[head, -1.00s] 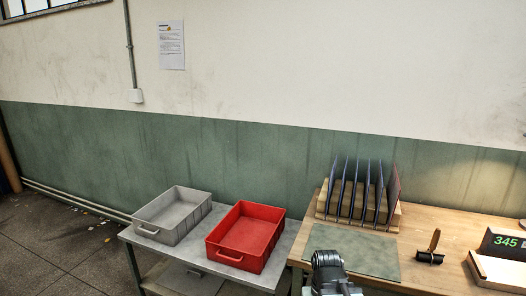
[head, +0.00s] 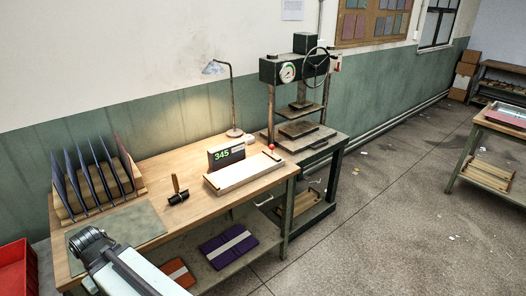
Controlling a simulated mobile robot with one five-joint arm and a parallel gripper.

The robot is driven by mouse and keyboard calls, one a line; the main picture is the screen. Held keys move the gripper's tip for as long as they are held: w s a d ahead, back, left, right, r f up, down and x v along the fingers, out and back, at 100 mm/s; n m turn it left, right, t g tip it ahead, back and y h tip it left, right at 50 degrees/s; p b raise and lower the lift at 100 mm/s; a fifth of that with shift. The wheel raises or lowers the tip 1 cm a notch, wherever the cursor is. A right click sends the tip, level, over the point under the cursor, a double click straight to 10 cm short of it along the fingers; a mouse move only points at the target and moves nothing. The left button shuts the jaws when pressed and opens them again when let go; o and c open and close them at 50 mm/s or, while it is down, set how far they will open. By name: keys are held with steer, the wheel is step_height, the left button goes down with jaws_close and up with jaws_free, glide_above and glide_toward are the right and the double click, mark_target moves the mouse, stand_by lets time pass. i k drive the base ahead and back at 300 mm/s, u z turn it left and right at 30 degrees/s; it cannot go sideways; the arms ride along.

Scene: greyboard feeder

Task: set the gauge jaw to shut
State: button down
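The gauge (head: 243,176) is a long pale block on the wooden bench. A black display (head: 226,153) with green digits reading 345 stands behind it. A small red knob (head: 271,147) stands at its right end, by a dark end piece. The gap at the jaw is too small to judge from here. My arm shows at the lower left, over the bench's front left corner and well apart from the gauge. My gripper itself cannot be made out in this view.
On the bench (head: 150,168) are a rack of upright boards (head: 92,180), a green mat (head: 125,226), a black roller (head: 178,197) and a lamp (head: 231,100). A press (head: 300,90) stands just right of the bench. Open floor (head: 390,190) lies to the right.

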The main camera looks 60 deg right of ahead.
mark_target(277, 159)
steer(key=u, duration=0.05)
steer(key=k, duration=1.3)
steer(key=z, duration=0.6)
steer(key=i, duration=1)
steer(key=u, duration=0.05)
